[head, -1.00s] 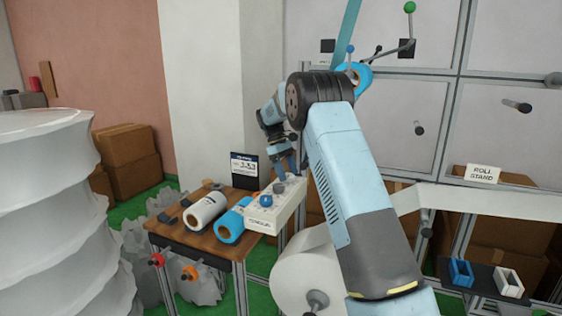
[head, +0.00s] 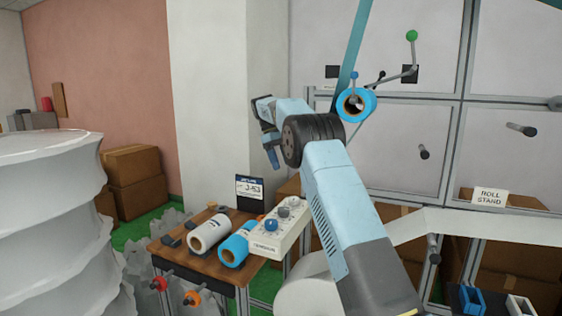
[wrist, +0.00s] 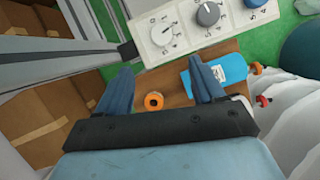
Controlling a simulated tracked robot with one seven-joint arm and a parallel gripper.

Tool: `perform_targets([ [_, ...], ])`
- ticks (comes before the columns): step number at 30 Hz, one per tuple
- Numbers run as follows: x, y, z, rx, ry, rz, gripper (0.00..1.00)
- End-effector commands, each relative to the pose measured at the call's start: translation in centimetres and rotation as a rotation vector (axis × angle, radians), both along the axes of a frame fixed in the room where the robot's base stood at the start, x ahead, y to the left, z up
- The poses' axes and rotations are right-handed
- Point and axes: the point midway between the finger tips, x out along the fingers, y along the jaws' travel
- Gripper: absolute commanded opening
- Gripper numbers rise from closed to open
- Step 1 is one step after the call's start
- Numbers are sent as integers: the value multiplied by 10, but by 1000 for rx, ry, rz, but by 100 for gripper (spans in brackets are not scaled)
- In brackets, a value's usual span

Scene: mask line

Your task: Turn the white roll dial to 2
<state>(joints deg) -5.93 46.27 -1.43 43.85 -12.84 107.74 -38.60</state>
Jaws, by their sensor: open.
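The white dial (wrist: 164,35) is at the left end of a pale control box (wrist: 185,40) in the wrist view, with small marks around it that are too small to read surely. A grey dial (wrist: 208,14) and a blue dial (wrist: 254,3) sit beside it. In the head view the box (head: 262,243) stands at the table's right edge, with the blue dial (head: 271,224) nearest and the grey dial (head: 284,212) behind it. My gripper (wrist: 160,66) is open and empty, its fingers apart. In the head view my gripper (head: 272,160) hangs above the box, clear of the dials.
The wooden table (head: 195,262) holds a white roll (head: 209,233) and a blue roll (head: 235,249) beside the box. A dark sign (head: 249,192) stands behind them. A grey wall panel frame (head: 455,150) rises to the right. Open air surrounds my gripper above the box.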

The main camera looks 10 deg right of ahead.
Motion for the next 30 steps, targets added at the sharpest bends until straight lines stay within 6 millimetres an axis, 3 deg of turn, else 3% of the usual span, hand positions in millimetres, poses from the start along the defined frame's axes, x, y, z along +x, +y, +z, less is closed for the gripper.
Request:
perform_targets([
  [11,0,0,1,-1,-1,-3,69],
  [16,-4,0,3,-11,-51,-101,69],
  [30,-38,-27,11,14,-370,-1007,69],
])
